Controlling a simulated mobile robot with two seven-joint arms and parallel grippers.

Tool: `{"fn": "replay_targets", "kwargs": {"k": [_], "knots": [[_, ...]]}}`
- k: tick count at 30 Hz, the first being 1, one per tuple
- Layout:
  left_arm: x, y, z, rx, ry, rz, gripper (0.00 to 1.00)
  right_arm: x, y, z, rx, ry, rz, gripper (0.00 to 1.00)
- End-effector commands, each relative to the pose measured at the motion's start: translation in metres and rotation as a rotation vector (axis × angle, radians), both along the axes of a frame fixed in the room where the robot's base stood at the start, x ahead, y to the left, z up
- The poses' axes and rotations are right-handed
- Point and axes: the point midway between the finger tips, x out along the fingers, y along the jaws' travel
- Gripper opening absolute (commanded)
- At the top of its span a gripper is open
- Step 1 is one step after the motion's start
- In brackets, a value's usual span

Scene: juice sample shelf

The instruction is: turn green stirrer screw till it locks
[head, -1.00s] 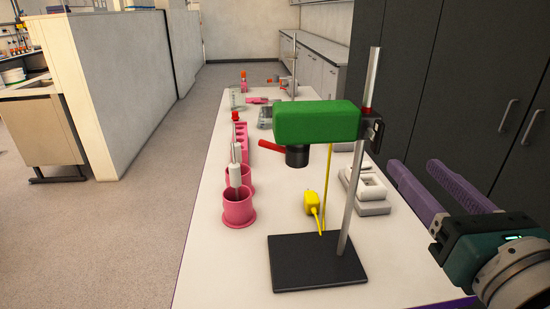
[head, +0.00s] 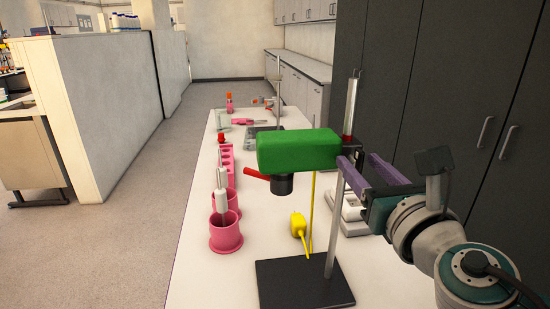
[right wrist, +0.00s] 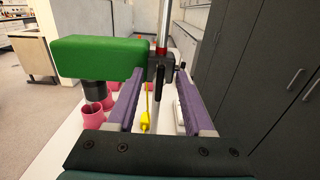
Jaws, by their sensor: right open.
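In the head view the fingers partly hide the clamp and screw. Contact cannot be told. My left gripper is not in view.
Pink cups (head: 225,234) and a pink rack (head: 226,157) stand on the left of the white table (head: 200,285). A yellow item (head: 298,224) with a cord lies behind the base. A white device (head: 352,211) stands behind the rod. Dark cabinets (head: 440,90) line the right.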

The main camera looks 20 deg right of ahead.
Motion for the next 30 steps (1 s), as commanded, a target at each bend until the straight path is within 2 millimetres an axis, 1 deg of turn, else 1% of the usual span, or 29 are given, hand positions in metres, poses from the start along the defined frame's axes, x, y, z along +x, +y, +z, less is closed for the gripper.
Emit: {"fn": "replay_targets", "kwargs": {"k": [2, 16, 30], "knots": [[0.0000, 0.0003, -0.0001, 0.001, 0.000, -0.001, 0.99, -0.0002, -0.0001, 0.0000, 0.000, 0.000, 0.000, 0.52], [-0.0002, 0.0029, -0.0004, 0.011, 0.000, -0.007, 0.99, -0.0005, 0.0001, 0.0000, 0.000, 0.000, 0.000, 0.00], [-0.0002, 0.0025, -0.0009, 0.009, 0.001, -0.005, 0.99, -0.0005, 0.0001, 0.0000, 0.008, -0.002, 0.000, 0.00]]}}
